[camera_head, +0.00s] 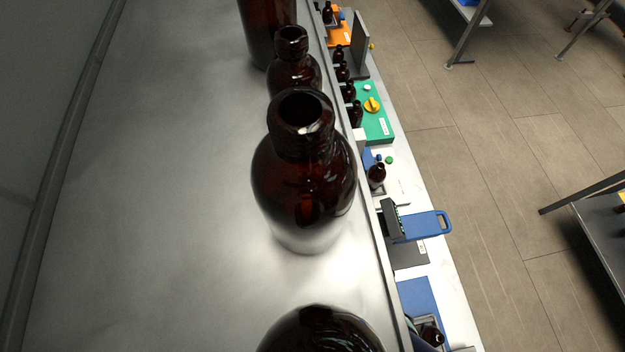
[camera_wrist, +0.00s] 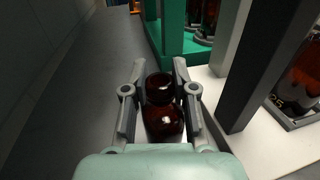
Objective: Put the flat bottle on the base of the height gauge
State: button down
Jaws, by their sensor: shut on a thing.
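In the wrist view my gripper (camera_wrist: 159,82) is shut on a small dark amber bottle (camera_wrist: 163,121), with one grey finger on each side of it. I take this to be the flat bottle; its neck and rounded shoulder show, and its underside is hidden. A dark upright post (camera_wrist: 262,70) stands to the right of the gripper; I cannot tell whether it belongs to the height gauge. My gripper does not show clearly in the head view, and I cannot single out the gauge's base there.
Large amber bottles (camera_head: 303,185) stand on a metal shelf (camera_head: 165,200) in the head view. Below lies a white bench with a green stand (camera_head: 377,127), a blue-handled device (camera_head: 425,225) and small bottles. In the wrist view the green stand (camera_wrist: 174,35) is ahead; another bottle (camera_wrist: 300,80) is right.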

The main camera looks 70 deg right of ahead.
notch_tip(320, 180, up, 10)
jog(key=p, duration=0.4)
jog(key=shift+p, duration=0.35)
jog(key=shift+r, duration=0.1)
